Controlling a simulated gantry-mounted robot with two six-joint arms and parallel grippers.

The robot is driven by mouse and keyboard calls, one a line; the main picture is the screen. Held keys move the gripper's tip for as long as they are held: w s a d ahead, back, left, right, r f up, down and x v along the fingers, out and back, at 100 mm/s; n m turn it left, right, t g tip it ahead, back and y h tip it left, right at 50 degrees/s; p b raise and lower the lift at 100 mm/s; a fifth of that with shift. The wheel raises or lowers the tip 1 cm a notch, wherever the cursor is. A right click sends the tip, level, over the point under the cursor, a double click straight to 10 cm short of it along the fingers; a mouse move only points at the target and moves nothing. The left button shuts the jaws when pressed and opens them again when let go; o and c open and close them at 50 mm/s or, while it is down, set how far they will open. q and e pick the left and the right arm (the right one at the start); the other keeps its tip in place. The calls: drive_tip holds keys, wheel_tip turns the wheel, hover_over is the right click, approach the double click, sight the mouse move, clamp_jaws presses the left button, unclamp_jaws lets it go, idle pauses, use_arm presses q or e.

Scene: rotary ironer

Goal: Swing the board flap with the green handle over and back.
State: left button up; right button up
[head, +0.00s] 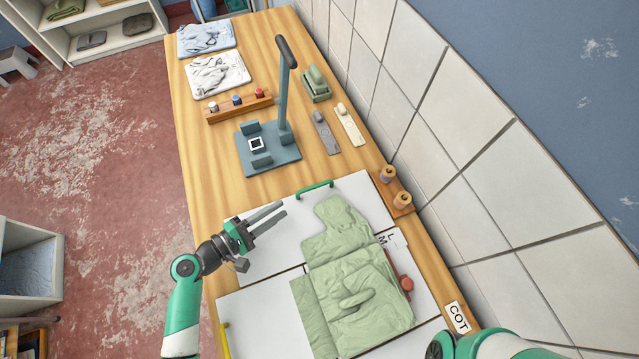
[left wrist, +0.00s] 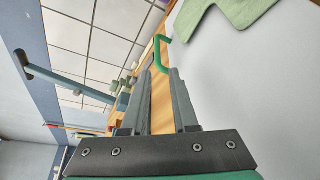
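The white board flap (head: 268,258) with the green handle (head: 314,189) lies flat on the wooden table. The handle stands at the flap's far edge, and it also shows in the left wrist view (left wrist: 161,53). A wrinkled light green garment (head: 352,272) lies across the flap and the neighbouring boards. My left gripper (head: 277,216) is open and empty above the flap's left edge, pointing toward the handle but apart from it. My right arm comes in at the bottom right; its gripper is out of view.
A yellow handle (head: 226,340) is on the near left board, and a red handle (head: 407,284) is by the garment's right side. Beyond the flap stands a blue-grey press (head: 270,155) with a tall lever. Thread spools (head: 396,186) stand near the tiled wall.

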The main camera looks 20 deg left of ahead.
sight(307, 191)
use_arm(q)
drive_tip(key=shift+w+d+r, duration=0.15)
drive_tip(key=shift+w, duration=0.2)
drive_tip(key=b+x, duration=0.1)
drive_tip(key=x, duration=1)
drive_tip(key=shift+w, duration=0.1)
clamp_jaws()
idle(0.7)
